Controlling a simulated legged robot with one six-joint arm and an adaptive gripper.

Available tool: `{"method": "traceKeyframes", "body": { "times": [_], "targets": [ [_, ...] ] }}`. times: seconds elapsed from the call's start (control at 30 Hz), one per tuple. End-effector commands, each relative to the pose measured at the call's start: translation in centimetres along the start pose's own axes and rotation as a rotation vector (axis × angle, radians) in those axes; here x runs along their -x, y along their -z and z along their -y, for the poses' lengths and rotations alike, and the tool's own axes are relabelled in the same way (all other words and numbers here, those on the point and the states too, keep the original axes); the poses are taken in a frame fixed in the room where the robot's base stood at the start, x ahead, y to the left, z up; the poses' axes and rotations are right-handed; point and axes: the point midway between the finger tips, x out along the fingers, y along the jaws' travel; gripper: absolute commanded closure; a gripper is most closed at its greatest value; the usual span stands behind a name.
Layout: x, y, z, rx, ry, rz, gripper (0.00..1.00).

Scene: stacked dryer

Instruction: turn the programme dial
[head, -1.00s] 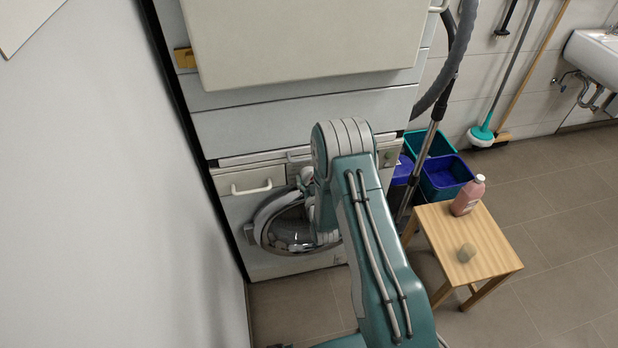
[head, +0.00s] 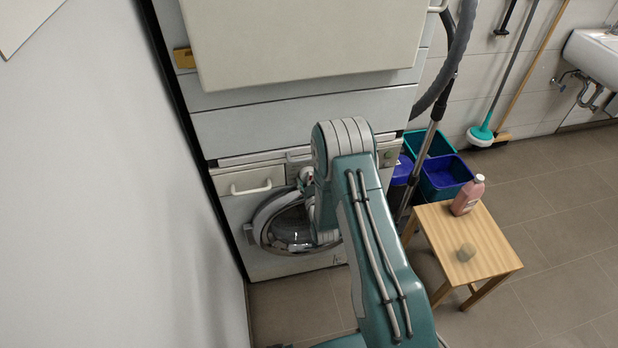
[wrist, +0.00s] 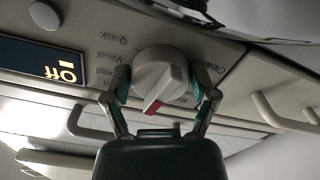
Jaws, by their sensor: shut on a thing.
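The programme dial (wrist: 158,68) is a round white knob with a raised bar and a red mark, on the washing machine's (head: 235,207) panel. In the wrist view my gripper (wrist: 161,88) has one finger on each side of the dial and is shut on it. The picture there is upside down, and the red mark points toward the lower middle. Printed programme names, such as "Quick", stand around the dial. A lit display (wrist: 42,68) beside it reads "Off".
The washer's round door (head: 290,225) is below the panel. A dryer (head: 300,45) is stacked above. A wooden stool (head: 485,255) with a pink bottle (head: 468,196) stands to the right, near blue buckets (head: 445,175). A wall (head: 100,180) runs close on the left.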

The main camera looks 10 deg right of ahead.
Motion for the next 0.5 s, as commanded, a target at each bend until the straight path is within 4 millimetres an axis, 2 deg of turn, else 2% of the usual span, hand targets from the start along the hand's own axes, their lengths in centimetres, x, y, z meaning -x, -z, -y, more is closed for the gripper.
{"method": "traceKeyframes", "body": {
  "times": [0.2, 0.5],
  "targets": [
    [-0.21, 0.28, 0.07, 0.095, 0.002, -0.008, 0.73],
    [-0.21, 0.29, 0.09, 0.138, 0.003, -0.008, 0.73]
  ]
}}
